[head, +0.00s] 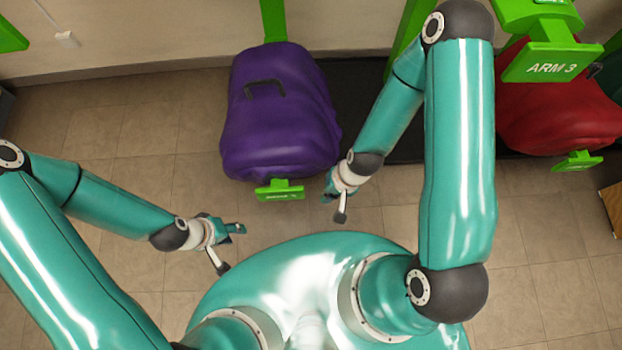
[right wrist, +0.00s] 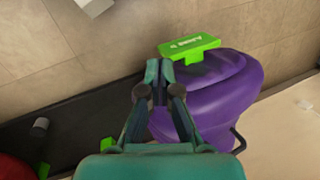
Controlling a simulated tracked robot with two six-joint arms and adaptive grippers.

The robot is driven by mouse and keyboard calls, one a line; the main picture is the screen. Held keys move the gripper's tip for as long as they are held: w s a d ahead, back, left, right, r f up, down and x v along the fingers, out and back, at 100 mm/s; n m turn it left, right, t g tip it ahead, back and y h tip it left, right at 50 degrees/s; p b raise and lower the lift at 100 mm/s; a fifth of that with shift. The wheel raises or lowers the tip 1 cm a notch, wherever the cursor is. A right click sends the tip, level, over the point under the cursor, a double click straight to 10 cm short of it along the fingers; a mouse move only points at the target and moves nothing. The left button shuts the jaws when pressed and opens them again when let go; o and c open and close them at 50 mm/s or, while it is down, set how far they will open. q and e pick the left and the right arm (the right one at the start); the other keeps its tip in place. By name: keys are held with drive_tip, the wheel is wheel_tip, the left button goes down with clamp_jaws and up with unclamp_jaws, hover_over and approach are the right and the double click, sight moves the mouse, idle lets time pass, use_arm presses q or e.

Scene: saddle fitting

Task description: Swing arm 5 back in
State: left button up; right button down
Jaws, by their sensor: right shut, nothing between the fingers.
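A purple saddle (head: 280,112) hangs on a green arm (head: 273,20) at upper centre in the head view. A small green plate (head: 280,190) with blurred lettering sits at its near end. In the right wrist view a green label plate (right wrist: 190,47) stands beside the purple saddle (right wrist: 205,100); its number is too blurred to read surely. My right gripper (head: 331,190) is shut and empty, just right of the small plate, apart from it. It also shows in the right wrist view (right wrist: 159,72). My left gripper (head: 237,229) is low on the left, away from the saddle; its fingers are unclear.
A green arm labelled ARM 3 (head: 545,68) bears a red saddle (head: 545,110) at the right. A dark mat (head: 350,90) lies along the wall beneath. The tiled floor (head: 130,140) at the left is clear. A wooden edge (head: 612,205) shows at far right.

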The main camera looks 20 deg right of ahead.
drive_tip(key=w+d+f+m+b, duration=0.3)
drive_tip(key=w+f+m+b, duration=0.25)
drive_tip(key=f+m, duration=0.2)
drive_tip(key=w+d+f+m+b, duration=0.4)
drive_tip(key=f+m+b, duration=0.25)
drive_tip(key=m, duration=0.25)
drive_tip(key=w+a+f+b, duration=0.2)
drive_tip(key=a+f+b, duration=0.5)
drive_tip(key=f+b, duration=0.2)
drive_tip(key=shift+a+f+t+y, duration=0.25)
drive_tip(key=shift+a+t+y, duration=0.05)
drive_tip(key=shift+a+y, duration=0.1)
drive_tip(key=shift+w+n, duration=0.15)
drive_tip(key=shift+n, duration=0.1)
